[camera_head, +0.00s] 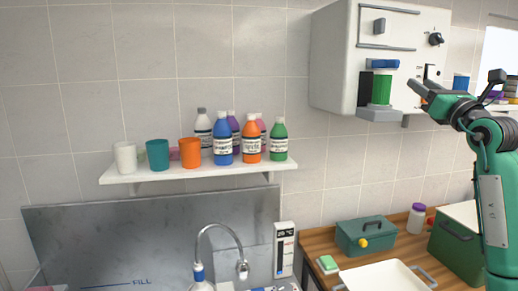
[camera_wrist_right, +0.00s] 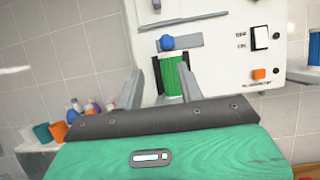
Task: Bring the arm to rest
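My right arm comes in from the right in the head view. Its dark gripper (camera_head: 418,88) is raised in front of the white wall dispenser (camera_head: 345,60), to the right of the green cup (camera_head: 382,88). In the right wrist view the two fingers of the gripper (camera_wrist_right: 160,84) stand apart with nothing held between them. The green cup (camera_wrist_right: 174,76) shows beyond the fingers, still in the dispenser's bay under a blue knob (camera_wrist_right: 167,42). My left gripper is not in view.
A wall shelf (camera_head: 200,170) holds cups and several bottles. Below are a sink tap (camera_head: 222,230), a green toolbox (camera_head: 366,238), a white tray (camera_head: 385,278) and a larger green box (camera_head: 455,245) on a wooden counter (camera_head: 318,240).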

